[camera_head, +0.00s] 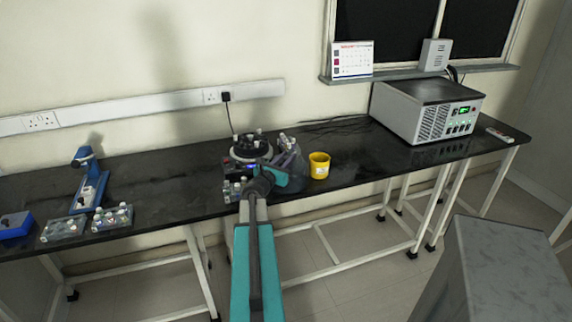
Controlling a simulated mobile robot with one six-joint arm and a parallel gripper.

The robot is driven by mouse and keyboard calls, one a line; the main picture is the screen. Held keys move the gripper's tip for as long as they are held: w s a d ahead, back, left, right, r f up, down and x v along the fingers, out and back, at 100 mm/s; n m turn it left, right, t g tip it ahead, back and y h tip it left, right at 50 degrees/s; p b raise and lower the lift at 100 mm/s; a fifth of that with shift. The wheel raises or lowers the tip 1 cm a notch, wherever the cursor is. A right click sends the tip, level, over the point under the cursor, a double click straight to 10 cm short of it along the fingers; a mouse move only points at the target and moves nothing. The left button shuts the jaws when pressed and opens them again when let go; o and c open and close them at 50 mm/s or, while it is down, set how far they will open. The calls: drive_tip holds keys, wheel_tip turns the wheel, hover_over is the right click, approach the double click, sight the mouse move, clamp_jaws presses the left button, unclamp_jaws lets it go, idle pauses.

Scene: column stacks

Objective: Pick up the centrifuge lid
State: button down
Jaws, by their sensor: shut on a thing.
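The centrifuge (240,165) stands on the black bench at the middle, with its dark rotor (250,146) uncovered on top. A see-through greyish piece that looks like the centrifuge lid (293,172) is just right of the centrifuge, partly behind my wrist. My gripper (287,146) is at this lid, to the right of the rotor, and appears shut on it. My teal wrist and arm hide part of the lid and the centrifuge's front. I cannot tell whether the lid touches the bench.
A yellow cup (319,166) stands close to the right of the lid. A small tube rack (233,191) is at the bench's front edge. More racks (112,218) and a blue-white device (88,182) are at left. A large instrument (427,110) stands at right. The bench between is clear.

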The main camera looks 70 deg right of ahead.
drive_tip(key=shift+r, duration=0.2)
drive_tip(key=shift+r+p, duration=0.9)
drive_tip(key=shift+r, duration=0.35)
drive_tip(key=r+b, duration=0.1)
hover_over(292, 176)
drive_tip(key=shift+d+r, duration=0.1)
drive_tip(key=shift+r, duration=0.1)
drive_tip(key=shift+r+p, duration=0.15)
drive_tip(key=shift+p, duration=0.35)
drive_tip(key=a+p, duration=0.1)
drive_tip(key=p, duration=0.2)
drive_tip(key=s+a+p, duration=0.1)
drive_tip(key=p, duration=0.2)
drive_tip(key=shift+s+a+r, duration=0.15)
drive_tip(key=shift+s+r, duration=0.05)
drive_tip(key=shift+s, duration=0.1)
drive_tip(key=shift+p, duration=0.6)
drive_tip(key=p, duration=0.2)
drive_tip(key=shift+s+a+p, duration=0.25)
drive_tip(key=shift+a+p, duration=0.05)
drive_tip(key=shift+a, duration=0.05)
